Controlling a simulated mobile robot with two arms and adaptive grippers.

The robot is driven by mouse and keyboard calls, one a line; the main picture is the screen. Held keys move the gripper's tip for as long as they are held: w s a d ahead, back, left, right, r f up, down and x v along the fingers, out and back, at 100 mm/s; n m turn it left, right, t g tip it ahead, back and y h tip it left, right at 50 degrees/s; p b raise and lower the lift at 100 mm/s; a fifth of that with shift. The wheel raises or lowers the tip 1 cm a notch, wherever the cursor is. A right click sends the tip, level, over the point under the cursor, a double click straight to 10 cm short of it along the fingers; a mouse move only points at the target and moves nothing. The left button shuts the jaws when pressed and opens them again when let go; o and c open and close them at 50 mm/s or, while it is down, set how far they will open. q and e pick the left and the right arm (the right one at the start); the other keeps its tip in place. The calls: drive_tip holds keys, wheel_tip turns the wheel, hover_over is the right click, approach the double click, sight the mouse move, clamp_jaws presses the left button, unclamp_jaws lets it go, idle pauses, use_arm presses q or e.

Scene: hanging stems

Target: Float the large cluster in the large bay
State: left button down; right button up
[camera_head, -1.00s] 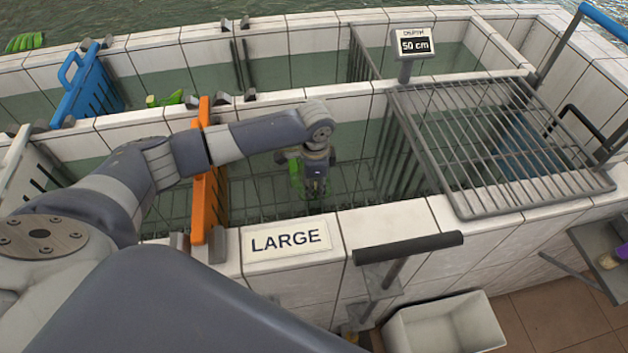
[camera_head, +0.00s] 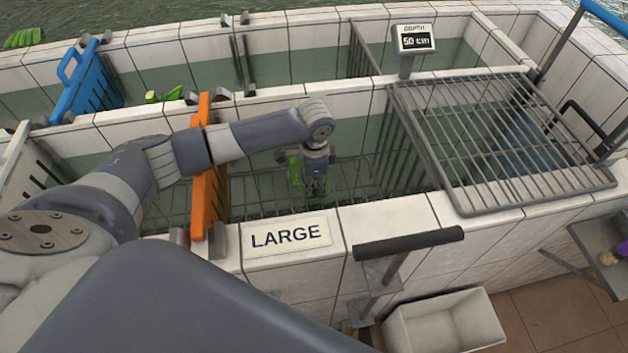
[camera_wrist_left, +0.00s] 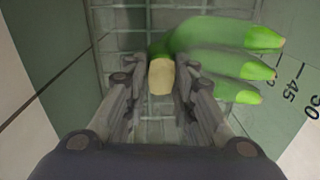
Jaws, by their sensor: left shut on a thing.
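A green banana-like cluster (camera_wrist_left: 220,50) with a pale cut stem end (camera_wrist_left: 160,76) shows in the left wrist view. My left gripper (camera_wrist_left: 160,85) is shut on the stem end, with a finger on each side. In the head view the cluster (camera_head: 296,174) hangs at my left gripper (camera_head: 316,180), inside the bay behind the LARGE sign (camera_head: 291,234). The gripper and arm hide part of it. Whether it touches water is hard to tell. My right gripper is not in view.
An orange divider (camera_head: 207,190) stands left of this bay. A metal grate (camera_head: 500,140) covers the bay's right side. A depth display (camera_head: 415,39) reads 50 cm. A blue divider (camera_head: 85,85) and another green cluster (camera_head: 165,95) are farther left. A white bin (camera_head: 445,322) stands in front.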

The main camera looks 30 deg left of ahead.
use_arm(q)
drive_tip(key=shift+f, duration=0.6)
idle(0.3)
drive_tip(key=c, duration=1.2)
unclamp_jaws()
drive_tip(key=shift+c, duration=0.2)
drive_tip(key=shift+s+f, duration=0.1)
drive_tip(key=shift+f, duration=0.05)
wheel_tip(320, 180, up, 30)
drive_tip(key=p, duration=1.7)
drive_tip(key=shift+s+d, duration=0.2)
drive_tip(key=shift+s+f, duration=0.1)
drive_tip(key=shift+f, duration=0.1)
